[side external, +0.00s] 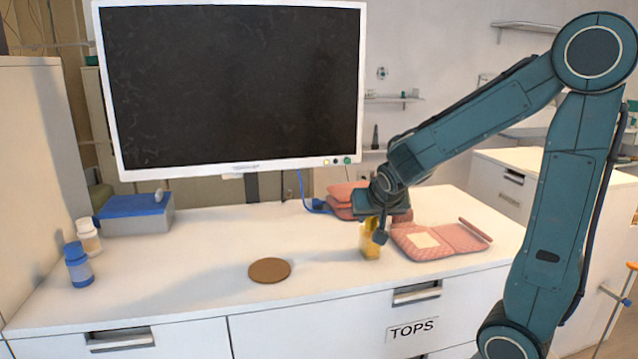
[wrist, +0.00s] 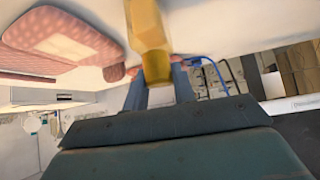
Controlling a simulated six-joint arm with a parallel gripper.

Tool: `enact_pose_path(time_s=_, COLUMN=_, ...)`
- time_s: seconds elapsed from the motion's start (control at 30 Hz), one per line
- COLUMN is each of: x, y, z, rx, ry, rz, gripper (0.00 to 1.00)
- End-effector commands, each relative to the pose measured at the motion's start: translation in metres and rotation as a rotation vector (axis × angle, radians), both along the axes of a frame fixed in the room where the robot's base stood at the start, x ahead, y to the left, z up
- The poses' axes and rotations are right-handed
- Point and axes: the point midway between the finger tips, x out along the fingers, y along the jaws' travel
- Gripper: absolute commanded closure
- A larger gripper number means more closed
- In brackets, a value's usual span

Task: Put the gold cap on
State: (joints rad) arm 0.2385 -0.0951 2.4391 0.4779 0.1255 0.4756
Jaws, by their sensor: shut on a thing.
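A gold, bottle-shaped thing (side external: 371,243) is at the right part of the white counter, left of a pink quilted pad. In the wrist view the gold thing (wrist: 149,35) runs from the top edge down to my fingers, narrower at their end. My gripper (side external: 377,225) is shut on its upper end from above. In the wrist view my gripper (wrist: 158,78) shows blue-grey fingers beside it. I cannot tell whether its base touches the counter. No separate gold cap can be made out; the fingers cover part of the top.
A brown round disc (side external: 269,270) lies flat at the front middle. The pink pad (side external: 440,238) is close to my gripper's right. A monitor (side external: 235,85) stands behind. A blue bottle (side external: 78,264), white bottle (side external: 88,237) and blue-topped box (side external: 136,217) stand left. The middle-left counter is clear.

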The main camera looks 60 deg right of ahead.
Motion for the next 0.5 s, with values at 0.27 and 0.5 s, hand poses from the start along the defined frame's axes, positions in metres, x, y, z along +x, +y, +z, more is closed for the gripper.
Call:
enact_pose_path(time_s=0.27, x=-0.0001, y=0.0002, z=-0.0034, rx=0.000, ry=0.001, rz=0.001, gripper=1.00)
enact_pose_path(time_s=0.5, x=-0.0001, y=0.0002, z=-0.0033, rx=0.000, ry=0.001, rz=0.001, gripper=0.48)
